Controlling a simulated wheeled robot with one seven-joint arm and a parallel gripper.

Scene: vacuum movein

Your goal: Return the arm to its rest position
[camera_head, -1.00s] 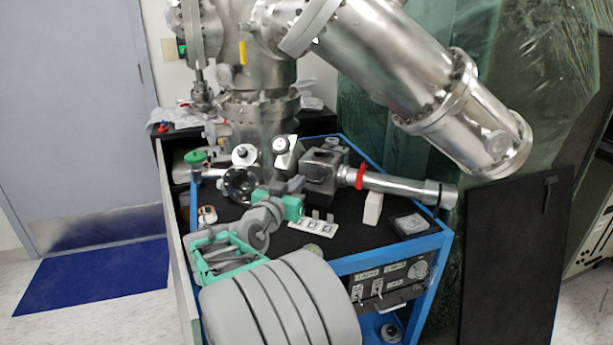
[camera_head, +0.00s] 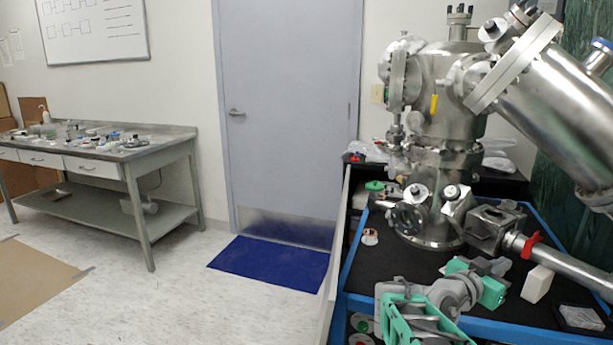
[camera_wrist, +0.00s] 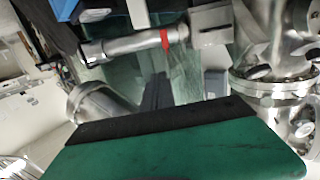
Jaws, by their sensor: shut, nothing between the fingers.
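My arm (camera_head: 440,300), grey with green parts, reaches up from the lower right of the head view. It is bent over the near part of the blue-framed cart. My gripper (camera_head: 487,268), at its far end, is shut and empty, in front of the metal block with the red-collared tube (camera_head: 565,262). Its fingertips are hard to make out. In the wrist view a large green block with a black edge fills the bottom. The same red-collared tube (camera_wrist: 130,45) shows near the top.
A white block (camera_head: 537,284) stands right of my gripper, with a small dark box (camera_head: 580,318) nearer. A workbench (camera_head: 120,150) with small items is at the left. The floor between has a blue mat (camera_head: 270,264) and is clear.

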